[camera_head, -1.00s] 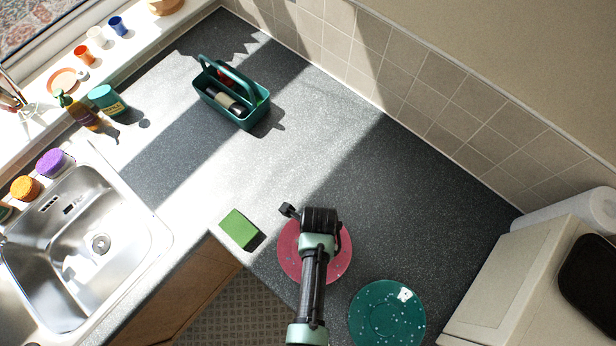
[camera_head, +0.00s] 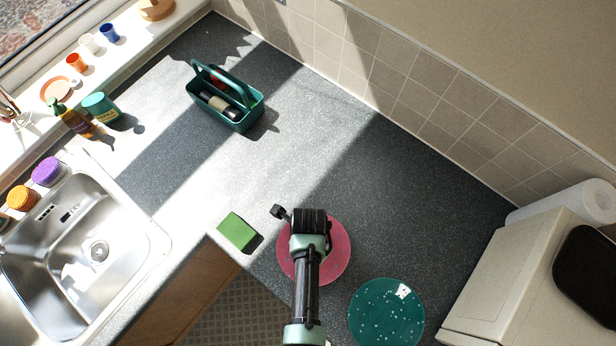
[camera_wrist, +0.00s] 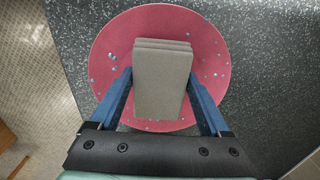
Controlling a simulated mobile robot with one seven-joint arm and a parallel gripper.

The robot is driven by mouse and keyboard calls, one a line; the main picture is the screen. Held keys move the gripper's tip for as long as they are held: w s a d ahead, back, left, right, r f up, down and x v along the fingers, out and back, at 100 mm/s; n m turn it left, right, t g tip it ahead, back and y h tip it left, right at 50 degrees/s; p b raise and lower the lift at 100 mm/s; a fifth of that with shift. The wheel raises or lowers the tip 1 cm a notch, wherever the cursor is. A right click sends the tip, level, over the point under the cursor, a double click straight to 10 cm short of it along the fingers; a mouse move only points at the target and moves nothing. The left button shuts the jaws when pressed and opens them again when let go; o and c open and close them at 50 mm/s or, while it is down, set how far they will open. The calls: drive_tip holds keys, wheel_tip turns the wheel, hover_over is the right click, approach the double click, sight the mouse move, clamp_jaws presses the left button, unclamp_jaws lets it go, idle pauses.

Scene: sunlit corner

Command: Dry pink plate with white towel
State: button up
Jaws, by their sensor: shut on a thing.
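The pink plate (camera_head: 341,252) lies flat on the dark counter near its front edge, partly covered by my arm. It also shows in the wrist view (camera_wrist: 112,45), with several small droplets at its left and right sides. My gripper (camera_head: 310,222) is over the plate. In the wrist view its blue fingers (camera_wrist: 160,88) stand on either side of a folded towel (camera_wrist: 162,78), shut on it. The towel looks grey-beige in the shade and covers the plate's middle. Whether it touches the plate is unclear. The head view hides the towel behind my arm.
A speckled green plate (camera_head: 386,312) lies to the right, close by. A green sponge (camera_head: 238,231) lies to the left at the counter's edge. The sink (camera_head: 80,250), teal caddy (camera_head: 235,115) and beige appliance (camera_head: 520,290) stand farther off. The counter behind the plate is clear.

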drive_tip(key=shift+w, duration=0.6)
wheel_tip(320, 180, up, 2)
drive_tip(key=shift+r+p, duration=0.15)
drive_tip(key=shift+p, duration=0.6)
drive_tip(key=shift+r, duration=1.85)
drive_tip(key=shift+r, duration=1.5)
drive_tip(key=shift+f, duration=0.1)
drive_tip(key=shift+w+d+f+b, duration=0.1)
drive_tip(key=shift+d+f+b, duration=0.1)
drive_tip(key=shift+f+b, duration=1.45)
drive_tip(key=shift+w+d+f+b, duration=0.15)
drive_tip(key=shift+f+b, duration=1.05)
drive_tip(key=shift+f, duration=0.85)
drive_tip(key=shift+s+f+b, duration=0.15)
drive_tip(key=shift+f+b, duration=0.3)
drive_tip(key=shift+f, duration=0.2)
